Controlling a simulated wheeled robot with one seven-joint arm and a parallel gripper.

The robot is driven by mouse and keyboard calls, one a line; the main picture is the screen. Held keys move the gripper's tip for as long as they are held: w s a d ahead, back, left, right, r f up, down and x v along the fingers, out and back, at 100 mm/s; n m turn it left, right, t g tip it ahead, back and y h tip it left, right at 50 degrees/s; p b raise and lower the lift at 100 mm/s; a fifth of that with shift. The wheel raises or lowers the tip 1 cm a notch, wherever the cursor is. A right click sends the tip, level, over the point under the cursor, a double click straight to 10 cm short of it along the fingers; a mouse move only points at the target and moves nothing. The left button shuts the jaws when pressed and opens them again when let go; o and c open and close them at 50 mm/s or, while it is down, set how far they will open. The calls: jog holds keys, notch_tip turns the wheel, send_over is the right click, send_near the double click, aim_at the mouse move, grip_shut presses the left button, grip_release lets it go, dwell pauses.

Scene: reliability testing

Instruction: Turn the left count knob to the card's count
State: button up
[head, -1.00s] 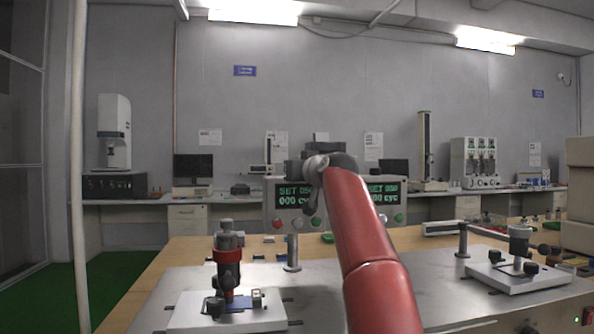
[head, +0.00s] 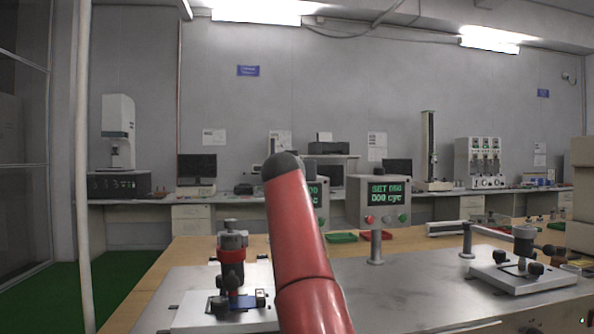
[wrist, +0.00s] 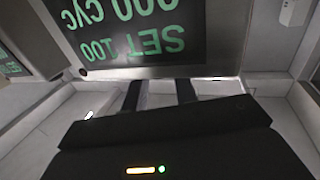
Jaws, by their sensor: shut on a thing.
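The left counter box (head: 321,208) is mostly behind my red arm in the head view; only its right edge shows. The wrist view shows its screen (wrist: 135,28) upside down, reading SET 100 over 000 CYC. My gripper (wrist: 160,91) has its two dark fingers up against the box's edge beside the screen. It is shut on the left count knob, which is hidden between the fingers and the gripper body. The right counter box (head: 385,203) stands clear, with a SET line that seems to read 050 and 000 cyc. I cannot make out the card.
A test fixture with a red collar (head: 231,257) stands on a pale plate at the left of the metal bench top (head: 400,290). Another fixture (head: 523,250) stands at the right.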

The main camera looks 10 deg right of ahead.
jog(key=o, duration=1)
jog(key=shift+c, duration=0.2)
jog(key=b+v, duration=0.5)
jog(key=v, duration=0.2)
jog(key=shift+s, duration=0.4)
jog(key=shift+a, duration=0.15)
